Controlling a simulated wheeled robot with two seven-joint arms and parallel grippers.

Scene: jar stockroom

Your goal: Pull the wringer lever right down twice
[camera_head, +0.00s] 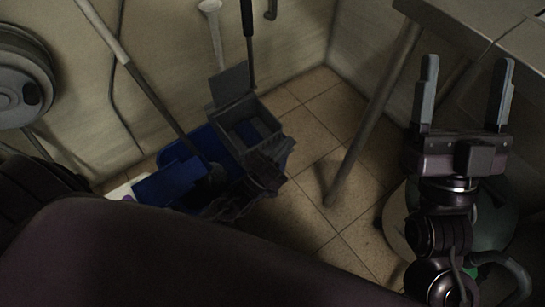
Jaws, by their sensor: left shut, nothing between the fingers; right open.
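The grey wringer (243,118) sits on the blue mop bucket (172,152) near the wall, left of centre. What appears to be its lever, a thin dark shaft with a black grip (247,18), stands upright at the wringer's back right. A mop handle (150,90) slants down into the bucket from the upper left. My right gripper (467,68) is open and empty, fingers up, well to the right of the lever. I cannot make out my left gripper; my large dark arm link covers the lower left.
A dark crumpled, cloth-like shape (262,172) hangs at the bucket's right front. A grey table (460,25) with a slanting leg (372,118) stands at the right. A round grey device (22,88) is on the left wall. Tiled floor (315,135) is clear between bucket and table leg.

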